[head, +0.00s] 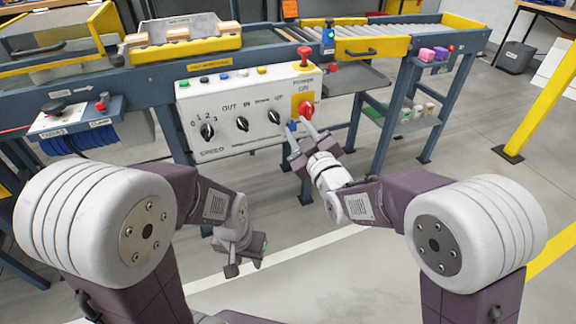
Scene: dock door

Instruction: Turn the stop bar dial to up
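The white control panel (250,134) hangs on the front of the conveyor frame. It carries a row of black dials: the speed dial (207,131), a middle dial (242,124) marked OUT and IN, and a third dial (274,117) whose label is too small to read surely. A red power switch (307,109) on a yellow plate is at the right. My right gripper (300,127) is open just below the power switch, right of the third dial; I cannot tell whether it touches the panel. My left gripper (246,268) hangs low, apart from the panel, and looks open and empty.
A red mushroom button (304,56) stands on the panel's top, with small coloured buttons beside it. A side box (75,117) with a black knob is at the left. A yellow post (540,100) stands at the right. The floor before the panel is clear.

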